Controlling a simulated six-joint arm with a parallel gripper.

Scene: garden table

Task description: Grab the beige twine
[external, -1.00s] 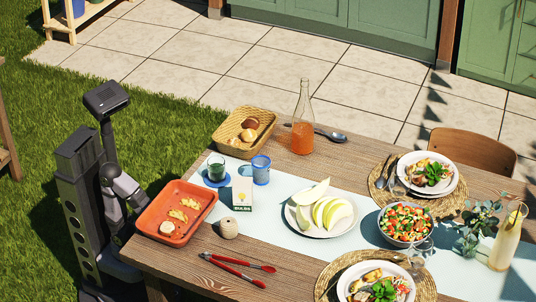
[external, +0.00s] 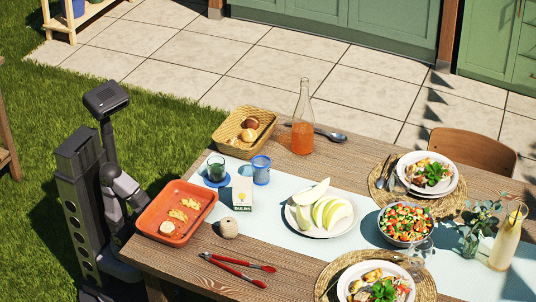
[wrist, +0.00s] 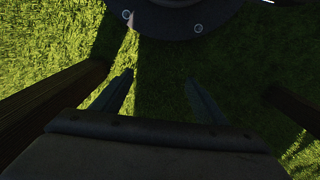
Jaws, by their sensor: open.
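In the external view my gripper is hidden; my arm stands at the left end of the table, apart from the twine.
The orange tray (external: 166,237) with food stands between my arm and the twine. A plate of melon slices (external: 342,229) is to the right. Bare wood (external: 185,262) lies at the front left.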

